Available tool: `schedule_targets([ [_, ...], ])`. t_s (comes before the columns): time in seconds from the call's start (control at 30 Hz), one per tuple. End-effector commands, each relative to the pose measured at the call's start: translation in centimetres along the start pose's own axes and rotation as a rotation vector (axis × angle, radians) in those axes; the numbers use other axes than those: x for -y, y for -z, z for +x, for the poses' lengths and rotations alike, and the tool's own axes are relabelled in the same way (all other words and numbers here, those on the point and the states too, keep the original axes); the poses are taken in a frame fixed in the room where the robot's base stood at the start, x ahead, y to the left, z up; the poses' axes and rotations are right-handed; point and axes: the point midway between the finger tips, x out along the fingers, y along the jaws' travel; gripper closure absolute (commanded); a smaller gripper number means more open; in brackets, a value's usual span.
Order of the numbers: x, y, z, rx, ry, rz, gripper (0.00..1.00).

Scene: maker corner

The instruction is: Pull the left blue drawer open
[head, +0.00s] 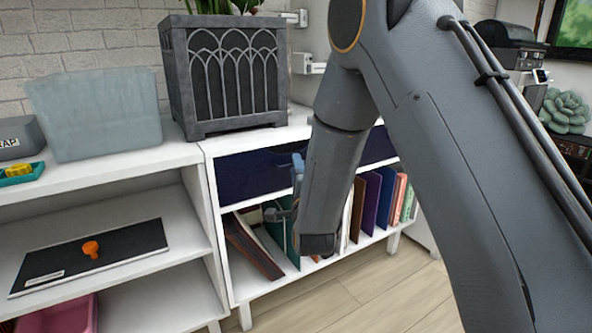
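The left blue drawer (240,178) is a dark navy front under the top of the white cabinet, and it looks flush with the cabinet. Its right end is hidden behind my arm. The right blue drawer (378,147) shows partly on the other side of my arm. My gripper (284,192) is in front of the right part of the left drawer, near its lower edge. My wrist covers much of the gripper. I cannot tell whether its fingers are apart or whether they touch the drawer or a handle.
Below the drawers, several books and folders (373,203) stand in open shelf compartments. A grey planter (228,80) and a translucent bin (97,115) stand on top. At left, a shelf holds a black board (130,258) with an orange knob (91,249). Wooden floor (395,290) is free in front.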

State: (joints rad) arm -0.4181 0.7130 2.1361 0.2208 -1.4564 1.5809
Motion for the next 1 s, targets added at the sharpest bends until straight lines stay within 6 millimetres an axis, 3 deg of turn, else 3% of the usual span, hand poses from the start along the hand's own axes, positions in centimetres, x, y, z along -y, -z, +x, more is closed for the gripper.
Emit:
schedule_targets([
  [0.27,-0.01,0.01,0.12,0.0,-0.001,-0.001,0.76],
  [0.4,-0.02,0.01,0.11,0.0,-0.001,-0.001,0.99],
  [1.0,-0.03,0.0,0.09,0.0,-0.001,-0.001,1.0],
])
